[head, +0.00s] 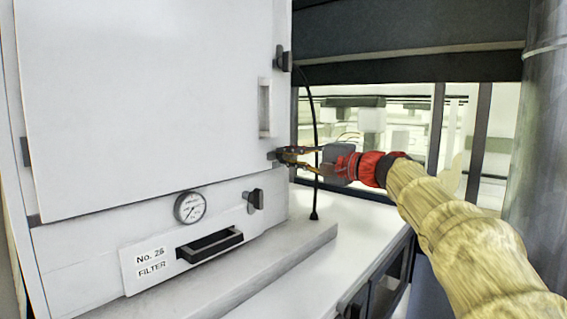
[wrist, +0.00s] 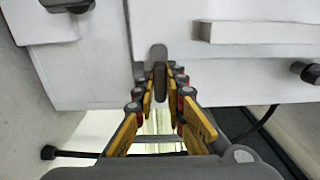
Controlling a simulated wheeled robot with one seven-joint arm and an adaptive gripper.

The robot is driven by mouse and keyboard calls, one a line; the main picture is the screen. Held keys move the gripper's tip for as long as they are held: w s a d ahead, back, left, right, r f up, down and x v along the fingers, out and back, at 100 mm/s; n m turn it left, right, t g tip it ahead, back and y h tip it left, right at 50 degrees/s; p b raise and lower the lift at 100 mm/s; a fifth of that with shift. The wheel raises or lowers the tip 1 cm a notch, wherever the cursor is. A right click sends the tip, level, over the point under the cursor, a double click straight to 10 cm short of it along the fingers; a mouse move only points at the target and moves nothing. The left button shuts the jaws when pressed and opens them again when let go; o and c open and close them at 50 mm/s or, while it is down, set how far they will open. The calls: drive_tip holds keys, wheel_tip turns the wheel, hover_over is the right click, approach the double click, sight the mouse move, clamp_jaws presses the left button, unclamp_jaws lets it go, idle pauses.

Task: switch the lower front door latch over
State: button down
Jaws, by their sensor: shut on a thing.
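The lower front door latch (wrist: 158,54) is a small grey lever at the edge of the white cabinet door (head: 150,90). In the wrist view it sits between my fingertips and points from the door edge toward my palm. In the head view the latch (head: 272,155) shows as a dark bit at the door's lower right edge, partly hidden by the fingers. My gripper (head: 290,154) is shut on the latch, its yellow fingers (wrist: 162,82) on both sides of it. The upper door latch (head: 284,60), a dark knob, sits higher on the same edge.
A door handle (head: 265,107) stands out between the latches. Below the door are a round gauge (head: 190,207), a filter drawer with a black handle (head: 210,244) and a black knob (head: 254,200). A black cable (head: 316,150) hangs behind my gripper. A steel column (head: 538,150) stands at right.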

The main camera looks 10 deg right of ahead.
drive_tip(key=shift+r, duration=0.15)
drive_tip(key=c, duration=1.8)
unclamp_jaws()
drive_tip(key=shift+c, duration=0.2)
drive_tip(key=shift+s, duration=0.1)
drive_tip(key=v, duration=1.2)
drive_tip(key=shift+a, duration=0.15)
